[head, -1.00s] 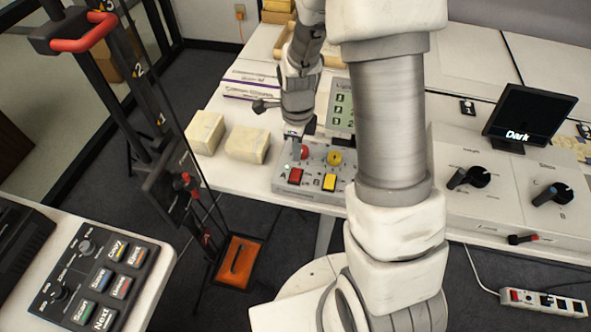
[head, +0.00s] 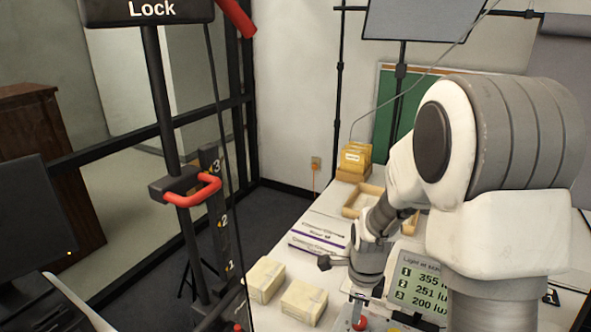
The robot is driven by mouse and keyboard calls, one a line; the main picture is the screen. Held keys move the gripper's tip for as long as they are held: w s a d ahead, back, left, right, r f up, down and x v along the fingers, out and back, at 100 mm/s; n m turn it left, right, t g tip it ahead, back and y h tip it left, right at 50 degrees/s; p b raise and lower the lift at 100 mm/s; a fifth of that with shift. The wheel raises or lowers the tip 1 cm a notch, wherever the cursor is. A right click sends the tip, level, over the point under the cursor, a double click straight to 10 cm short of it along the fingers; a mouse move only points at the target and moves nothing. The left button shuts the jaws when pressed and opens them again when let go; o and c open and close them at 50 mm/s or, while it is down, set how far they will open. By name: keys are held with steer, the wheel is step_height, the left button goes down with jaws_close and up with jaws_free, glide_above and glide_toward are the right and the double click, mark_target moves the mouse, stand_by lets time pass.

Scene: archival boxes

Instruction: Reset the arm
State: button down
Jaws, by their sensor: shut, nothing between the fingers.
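My gripper (head: 358,302) is at the lower right of the head view, on my white and grey arm (head: 480,180). It points down and is shut and empty. Its tips are just above or beside a red round knob (head: 360,324) at the bottom edge of the view. I cannot tell whether they touch it. The control box under the knob is mostly cut off by the frame.
A light readout panel (head: 420,285) stands right of my gripper. Two pale boxes (head: 303,301) and flat purple-edged boxes (head: 322,235) lie to its left. A wooden tray (head: 360,200) is behind. A post with a red handle (head: 192,190) stands at left.

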steer(key=s+r+n+t, duration=0.1)
steer(key=s+r+n, duration=0.2)
steer(key=r+n, duration=0.35)
steer(key=s+r+n+t, duration=0.1)
steer(key=s+r+n, duration=0.25)
steer(key=r, duration=0.55)
steer(key=s+r+n+t, duration=0.3)
steer(key=s+r+n, duration=0.5)
steer(key=s+n, duration=0.2)
steer(key=shift+a+n+p, duration=0.35)
steer(key=shift+n+p, duration=0.1)
steer(key=shift+n, duration=0.75)
steer(key=shift+r, duration=0.1)
